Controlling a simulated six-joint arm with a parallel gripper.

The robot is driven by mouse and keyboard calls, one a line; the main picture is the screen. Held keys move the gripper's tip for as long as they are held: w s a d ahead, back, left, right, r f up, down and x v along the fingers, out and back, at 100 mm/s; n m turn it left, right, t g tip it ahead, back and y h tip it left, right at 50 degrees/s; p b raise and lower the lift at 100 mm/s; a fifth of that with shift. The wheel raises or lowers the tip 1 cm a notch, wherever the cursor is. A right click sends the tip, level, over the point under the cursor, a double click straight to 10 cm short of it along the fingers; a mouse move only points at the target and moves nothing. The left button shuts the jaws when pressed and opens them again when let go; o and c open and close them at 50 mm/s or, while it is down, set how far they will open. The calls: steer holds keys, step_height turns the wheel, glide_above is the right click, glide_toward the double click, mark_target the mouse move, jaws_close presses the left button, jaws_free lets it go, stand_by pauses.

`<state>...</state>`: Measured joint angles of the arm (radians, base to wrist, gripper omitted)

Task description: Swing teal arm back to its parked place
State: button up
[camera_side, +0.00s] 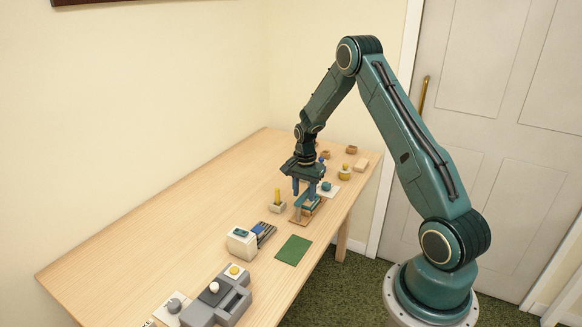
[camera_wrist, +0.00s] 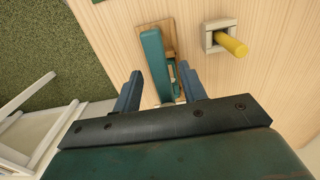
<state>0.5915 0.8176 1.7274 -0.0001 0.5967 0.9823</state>
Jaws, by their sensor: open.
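A small teal arm (camera_wrist: 153,62) lies on a wooden base (camera_wrist: 170,27) on the table. In the side view the wooden base (camera_side: 298,219) is just under my gripper (camera_side: 304,194), and the teal part (camera_side: 312,203) is partly hidden by the fingers. In the wrist view my gripper (camera_wrist: 160,70) is open, with one blue finger on each side of the teal arm. Whether either finger touches it I cannot tell. The near end of the teal arm is partly hidden by my gripper's body. No parked mark can be made out.
A pale block with a yellow peg (camera_side: 277,207) stands left of the base; it also shows in the wrist view (camera_wrist: 231,44). A green mat (camera_side: 293,250), a white device (camera_side: 241,242) and a grey unit (camera_side: 232,303) lie nearer. Small items (camera_side: 345,172) stand behind. The table's left side is clear.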

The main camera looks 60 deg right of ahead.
jaws_close()
steer(key=shift+s+m, duration=0.1)
steer(key=shift+m, duration=0.2)
steer(key=m, duration=0.2)
steer(key=s+m, duration=0.1)
steer(key=m, duration=0.1)
steer(key=shift+a, duration=0.1)
steer(key=shift+s+a+m, duration=0.35)
steer(key=shift+a+m, duration=0.15)
steer(key=shift+m, duration=1.75)
steer(key=shift+s+a+m, duration=0.4)
steer(key=shift+a+m, duration=0.15)
steer(key=shift+m, duration=1.65)
steer(key=shift+s+a+m, duration=0.35)
steer(key=shift+a+m, duration=0.15)
steer(key=shift+m, duration=1.75)
